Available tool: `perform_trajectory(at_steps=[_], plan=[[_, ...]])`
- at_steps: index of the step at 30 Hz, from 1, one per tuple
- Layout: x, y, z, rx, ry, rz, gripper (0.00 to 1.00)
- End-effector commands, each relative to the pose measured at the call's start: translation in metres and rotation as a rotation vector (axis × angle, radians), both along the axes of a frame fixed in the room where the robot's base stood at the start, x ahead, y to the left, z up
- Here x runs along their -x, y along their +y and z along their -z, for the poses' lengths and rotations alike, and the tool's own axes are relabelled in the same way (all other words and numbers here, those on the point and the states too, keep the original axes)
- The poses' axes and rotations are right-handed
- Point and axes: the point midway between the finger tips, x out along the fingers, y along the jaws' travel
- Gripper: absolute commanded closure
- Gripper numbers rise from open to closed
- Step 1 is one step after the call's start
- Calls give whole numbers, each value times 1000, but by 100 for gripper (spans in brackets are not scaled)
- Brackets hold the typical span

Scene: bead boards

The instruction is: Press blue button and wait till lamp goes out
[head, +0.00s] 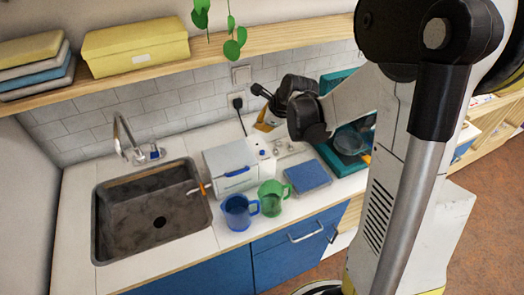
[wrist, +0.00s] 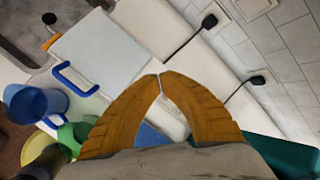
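A white box-shaped appliance (head: 226,160) with a blue handle (head: 238,172) stands on the counter right of the sink. It also shows in the wrist view (wrist: 98,48). A small blue button-like spot (head: 262,153) is on its right-hand panel; I cannot make out a lit lamp there. My gripper (head: 265,123) is above and behind the appliance's right side, apart from it. In the wrist view, the orange fingers (wrist: 160,75) meet at their tips with nothing between them. The button cannot be made out in the wrist view.
A blue mug (head: 238,213) and a green mug (head: 272,198) stand in front of the appliance. A blue pad (head: 308,176) lies to the right. The sink (head: 150,215) is left, and a wooden shelf (head: 270,38) runs above. A plug (head: 238,102) with a cable is on the wall.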

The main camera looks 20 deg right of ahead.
Motion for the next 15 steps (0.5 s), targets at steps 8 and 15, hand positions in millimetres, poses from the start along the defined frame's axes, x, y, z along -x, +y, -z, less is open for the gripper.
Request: perform_trajectory(at_steps=[8,15], plan=[[0,0,25,1,0,-1,100],[0,0,60,1,0,-1,100]])
